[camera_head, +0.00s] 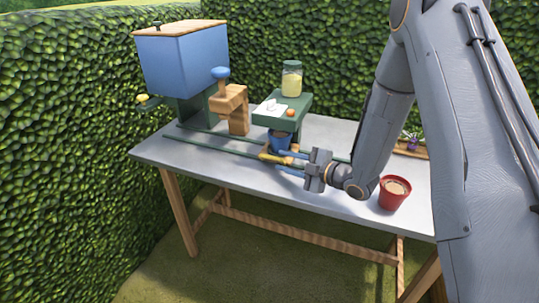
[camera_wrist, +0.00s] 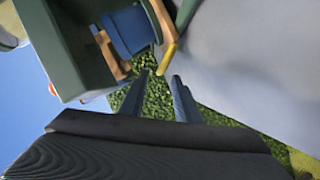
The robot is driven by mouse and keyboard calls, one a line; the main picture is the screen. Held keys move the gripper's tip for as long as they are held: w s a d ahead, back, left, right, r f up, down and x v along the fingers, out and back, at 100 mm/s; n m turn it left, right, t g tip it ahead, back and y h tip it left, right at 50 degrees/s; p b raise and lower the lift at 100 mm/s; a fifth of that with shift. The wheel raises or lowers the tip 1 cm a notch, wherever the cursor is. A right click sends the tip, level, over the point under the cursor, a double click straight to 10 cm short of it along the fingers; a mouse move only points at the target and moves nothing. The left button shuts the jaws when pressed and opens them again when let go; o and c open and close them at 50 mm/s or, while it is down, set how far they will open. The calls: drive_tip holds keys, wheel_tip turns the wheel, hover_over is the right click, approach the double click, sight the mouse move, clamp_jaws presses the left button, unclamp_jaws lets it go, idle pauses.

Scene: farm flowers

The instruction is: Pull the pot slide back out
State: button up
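The pot slide is a wooden piece with a yellow handle (camera_head: 270,158) at its front, on the table's dark green rails. A blue pot (camera_head: 281,143) sits at the slide, under the green stand (camera_head: 290,108). My gripper (camera_head: 285,163) is at the front of the slide, its two fingers apart and pointing at the handle. In the wrist view my gripper (camera_wrist: 160,75) is open and empty, with the yellow handle (camera_wrist: 168,58) just past or between the fingertips; I cannot tell which. The blue pot (camera_wrist: 130,30) also shows there, partly hidden by the stand.
A blue hopper (camera_head: 182,65) and a wooden post with a blue knob (camera_head: 220,73) stand to the left. A jar (camera_head: 291,79) stands on the green stand. A red pot (camera_head: 394,191) is at right, near my arm. The table's front left (camera_head: 200,165) is clear.

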sight(272, 157)
drive_tip(key=p+x, duration=0.1)
drive_tip(key=x, duration=0.6)
drive_tip(key=shift+a+f+p, duration=0.1)
drive_tip(key=shift+a+p, duration=0.2)
drive_tip(key=shift+w, duration=0.1)
clamp_jaws()
